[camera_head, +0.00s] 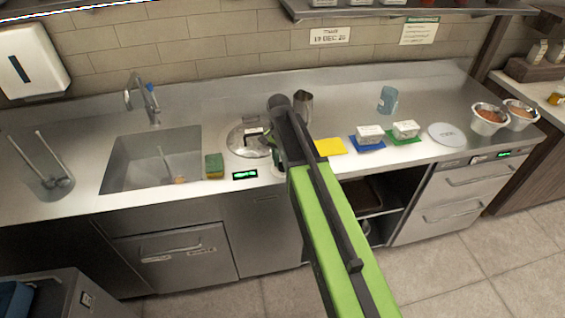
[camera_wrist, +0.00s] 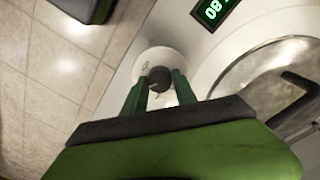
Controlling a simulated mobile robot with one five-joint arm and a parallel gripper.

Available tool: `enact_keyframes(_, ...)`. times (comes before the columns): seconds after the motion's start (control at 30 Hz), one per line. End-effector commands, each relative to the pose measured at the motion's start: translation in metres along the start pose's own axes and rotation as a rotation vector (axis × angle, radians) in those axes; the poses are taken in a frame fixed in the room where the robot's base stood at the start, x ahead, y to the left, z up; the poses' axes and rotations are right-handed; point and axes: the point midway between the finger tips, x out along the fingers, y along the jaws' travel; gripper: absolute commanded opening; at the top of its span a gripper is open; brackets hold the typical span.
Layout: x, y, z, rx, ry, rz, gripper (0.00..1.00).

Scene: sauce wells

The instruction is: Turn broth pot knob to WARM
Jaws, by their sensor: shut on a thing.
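The broth pot (camera_head: 237,140) is set into the steel counter with its shiny lid on. In the wrist view its lid (camera_wrist: 262,78) with a dark handle fills the right side. A green-lit display (camera_head: 245,174) is at the counter front; the wrist view shows its digits (camera_wrist: 212,10) in part, seemingly 80. The dark knob (camera_wrist: 158,77) sits on a pale round dial (camera_wrist: 150,60). My gripper (camera_wrist: 158,84) has its two green fingers on either side of the knob, shut on it. In the head view my arm hides the knob and most of the gripper. No WARM marking is readable.
A sponge (camera_head: 214,165) and the sink (camera_head: 150,160) are left of the pot. A metal pitcher (camera_head: 303,104) stands behind my arm.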

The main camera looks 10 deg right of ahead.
Motion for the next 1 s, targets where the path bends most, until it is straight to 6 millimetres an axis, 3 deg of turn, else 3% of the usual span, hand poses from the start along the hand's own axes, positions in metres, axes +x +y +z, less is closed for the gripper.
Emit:
enact_keyframes(0.33, 0.0, 0.001, 0.001, -0.002, -0.001, 0.002, 0.0)
enact_keyframes(0.37, 0.0, 0.001, 0.001, -0.002, -0.001, 0.002, 0.35)
enact_keyframes(0.53, 0.0, 0.0, 0.0, -0.001, 0.0, 0.001, 0.55)
enact_keyframes(0.83, -0.001, 0.0, 0.0, -0.002, 0.0, 0.0, 0.55)
enact_keyframes(1.0, -0.015, 0.0, 0.0, -0.002, 0.0, 0.0, 0.55)
